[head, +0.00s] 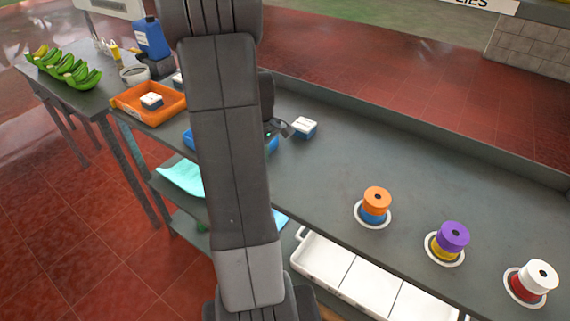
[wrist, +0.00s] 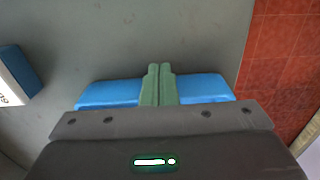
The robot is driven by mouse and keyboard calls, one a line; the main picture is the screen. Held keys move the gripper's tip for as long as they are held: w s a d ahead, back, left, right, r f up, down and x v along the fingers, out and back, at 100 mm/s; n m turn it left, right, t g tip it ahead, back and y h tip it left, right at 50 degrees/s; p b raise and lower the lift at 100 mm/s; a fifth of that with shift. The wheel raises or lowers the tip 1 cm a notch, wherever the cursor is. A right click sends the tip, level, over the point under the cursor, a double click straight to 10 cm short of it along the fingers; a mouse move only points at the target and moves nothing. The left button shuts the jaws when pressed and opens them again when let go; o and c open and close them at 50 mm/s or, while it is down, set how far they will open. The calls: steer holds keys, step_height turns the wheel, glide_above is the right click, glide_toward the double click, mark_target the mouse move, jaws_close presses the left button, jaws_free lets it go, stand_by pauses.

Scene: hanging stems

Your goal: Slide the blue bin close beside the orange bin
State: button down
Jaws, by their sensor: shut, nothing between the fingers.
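The orange bin (head: 168,114) sits on the grey bench at the left in the head view, with a small white-topped box (head: 151,101) in it. The blue bin (head: 272,145) is to its right, mostly hidden behind my arm. In the wrist view the blue bin (wrist: 205,87) shows as blue parts on both sides of my fingers. My gripper (wrist: 160,70) is shut and empty, its green fingers together in front of the bin. Whether they touch it I cannot tell. The orange bin is not in the wrist view.
A blue-and-white box (head: 304,128) stands on the bench right of the blue bin, and also shows in the wrist view (wrist: 14,78). Several stacked spools, one orange-topped (head: 376,198), stand further right. A raised ledge runs along the bench's back edge.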

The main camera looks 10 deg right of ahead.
steer(key=w+a+p, duration=0.1)
steer(key=w+a, duration=0.9)
steer(key=shift+w+a, duration=0.2)
